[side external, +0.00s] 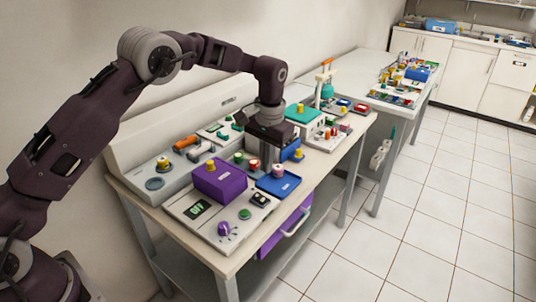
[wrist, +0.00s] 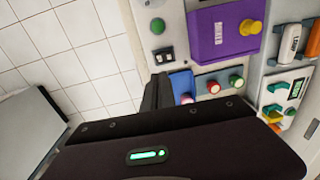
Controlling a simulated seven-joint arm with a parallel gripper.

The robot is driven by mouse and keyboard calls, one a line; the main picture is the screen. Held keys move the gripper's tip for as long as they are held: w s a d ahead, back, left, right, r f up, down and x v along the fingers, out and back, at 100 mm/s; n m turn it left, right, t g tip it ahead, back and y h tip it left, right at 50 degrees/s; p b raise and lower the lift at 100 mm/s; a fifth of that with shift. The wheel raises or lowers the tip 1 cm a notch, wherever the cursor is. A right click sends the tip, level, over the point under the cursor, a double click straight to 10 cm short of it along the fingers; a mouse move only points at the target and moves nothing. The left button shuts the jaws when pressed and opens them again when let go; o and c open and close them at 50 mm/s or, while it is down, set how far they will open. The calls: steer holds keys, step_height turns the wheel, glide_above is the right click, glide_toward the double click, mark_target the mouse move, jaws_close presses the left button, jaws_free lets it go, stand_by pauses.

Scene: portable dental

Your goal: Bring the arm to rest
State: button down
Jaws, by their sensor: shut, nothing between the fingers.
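My dark arm reaches in from the left in the side external view. My gripper (side external: 268,164) points down above the middle of the workbench, just behind the blue tray (side external: 278,183). It is shut with nothing held. In the wrist view the dark gripper body covers the lower part, and its fingers (wrist: 157,90) show beside the blue tray (wrist: 182,84). Whether the fingertips touch anything below is hidden.
A purple box (side external: 219,181) with a yellow knob stands close to the left of the gripper. Small coloured knobs (side external: 253,164) are beside the fingers. A teal-topped unit (side external: 301,112) and a teal bottle (side external: 326,90) stand behind. The tiled floor (side external: 400,215) at right is clear.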

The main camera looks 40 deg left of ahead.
steer(key=s+a+r+t+h, duration=0.1)
steer(key=s+r, duration=0.6)
steer(key=r, duration=0.3)
steer(key=s+a+r+t, duration=0.1)
steer(key=s+r+t, duration=0.1)
steer(key=s+r, duration=0.7)
steer(key=s+f+t, duration=0.2)
steer(key=s, duration=1.9)
steer(key=shift+t, duration=0.3)
steer(key=shift+w, duration=0.1)
